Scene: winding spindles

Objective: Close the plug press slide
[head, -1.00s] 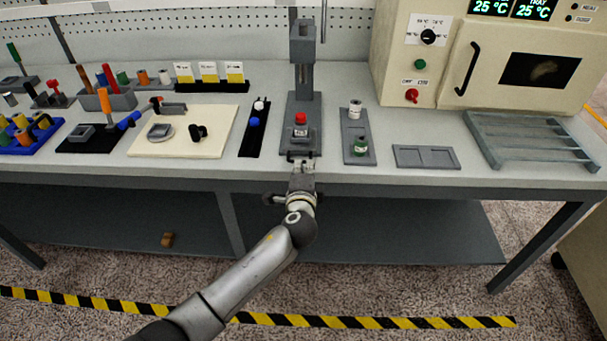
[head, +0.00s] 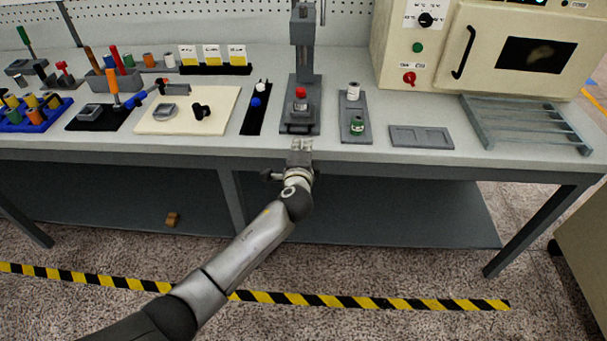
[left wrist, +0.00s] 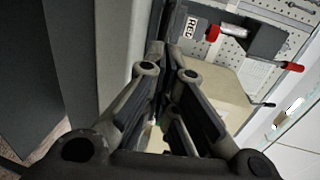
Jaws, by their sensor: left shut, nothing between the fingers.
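The plug press (head: 304,45) is a grey upright column on a grey base at the middle back of the bench. Its slide (head: 299,116) sits low on the base, with a dark handle bar at its front edge.
A black strip with white and blue pieces (head: 254,122) lies left of the press. A grey tray (head: 421,147) and a cream oven (head: 520,50) are further right. The floor in front is clear.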

